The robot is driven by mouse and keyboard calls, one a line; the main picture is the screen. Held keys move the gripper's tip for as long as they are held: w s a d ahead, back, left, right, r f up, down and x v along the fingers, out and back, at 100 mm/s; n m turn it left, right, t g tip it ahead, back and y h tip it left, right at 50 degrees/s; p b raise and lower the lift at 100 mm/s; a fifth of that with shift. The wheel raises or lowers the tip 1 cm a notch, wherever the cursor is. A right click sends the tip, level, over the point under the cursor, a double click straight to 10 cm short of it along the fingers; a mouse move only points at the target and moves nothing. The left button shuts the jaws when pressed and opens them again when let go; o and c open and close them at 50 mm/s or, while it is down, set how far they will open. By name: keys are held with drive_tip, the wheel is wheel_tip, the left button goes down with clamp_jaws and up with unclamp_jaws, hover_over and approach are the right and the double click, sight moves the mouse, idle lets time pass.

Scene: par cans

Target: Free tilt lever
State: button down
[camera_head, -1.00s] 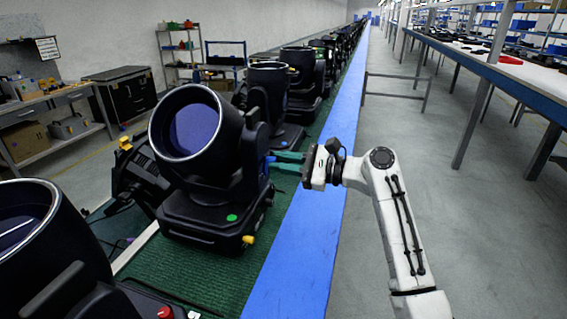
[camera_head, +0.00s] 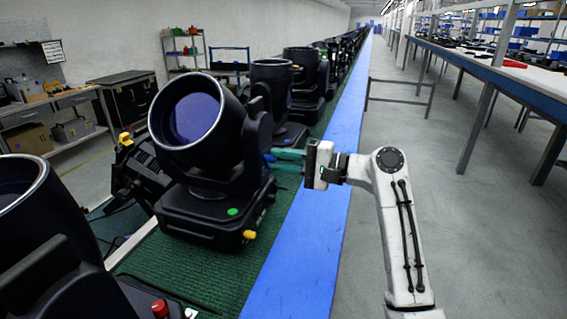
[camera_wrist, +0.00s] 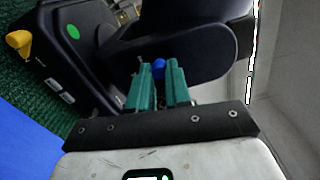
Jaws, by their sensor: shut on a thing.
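The black moving-head par can (camera_head: 207,160) stands upright on the green mat, its round lens tilted up and to the left. My gripper (camera_head: 284,160) reaches its yoke from the right side with green fingers. In the wrist view the gripper (camera_wrist: 158,85) has its two green fingers around a small blue lever (camera_wrist: 159,68) on the side of the black yoke arm (camera_wrist: 190,52). The fingers hide most of the lever. A yellow knob (camera_head: 249,235) and a green dot (camera_head: 232,211) are on the base; the yellow knob also shows in the wrist view (camera_wrist: 19,42).
More par cans stand in a row behind, and another (camera_head: 40,230) is close at the front left. A blue strip (camera_head: 310,235) runs along the green mat (camera_head: 185,272). A long workbench (camera_head: 500,80) is at the right, with open grey floor between.

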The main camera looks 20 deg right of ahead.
drive_tip(key=shift+s+a+f+n, duration=0.1)
drive_tip(key=shift+f+n, duration=0.05)
drive_tip(key=shift+n, duration=0.25)
drive_tip(key=c, duration=1.1)
unclamp_jaws()
drive_tip(key=shift+o, duration=0.2)
drive_tip(key=b+v, duration=0.2)
drive_tip(key=v, duration=0.8)
drive_tip(key=shift+s+d, duration=0.2)
drive_tip(key=shift+d, duration=0.15)
